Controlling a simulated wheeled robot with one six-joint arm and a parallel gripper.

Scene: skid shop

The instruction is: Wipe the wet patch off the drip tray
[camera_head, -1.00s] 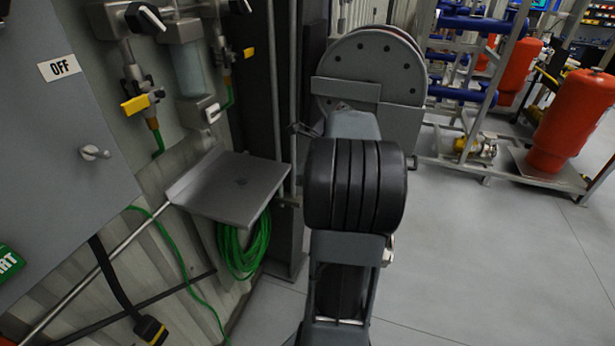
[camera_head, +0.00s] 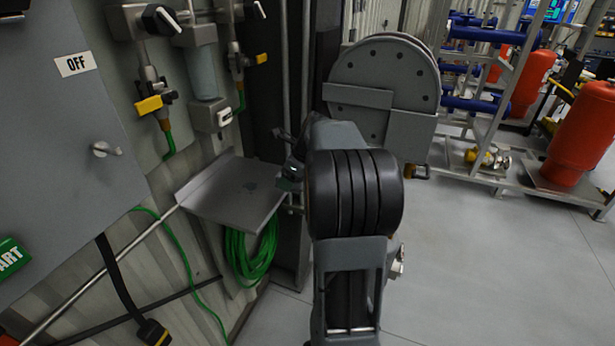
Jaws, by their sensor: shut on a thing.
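The drip tray (camera_head: 222,200) is a grey metal shelf on the wall, left of my arm. A small, faint dark patch (camera_head: 250,186) shows near the middle of its top; it may be the wet patch. My gripper (camera_head: 287,158) is at the tray's right rear corner, partly hidden behind my arm. It is shut on a small dark teal thing (camera_head: 291,173), which I cannot identify clearly. The held thing appears close to the tray's right edge; I cannot tell whether it touches.
A coiled green hose (camera_head: 250,255) hangs below the tray. Valves and a filter (camera_head: 202,72) are on the wall above it. A grey panel (camera_head: 65,130) stands at left, a hose reel (camera_head: 385,85) behind my arm. The floor at right (camera_head: 470,270) is clear.

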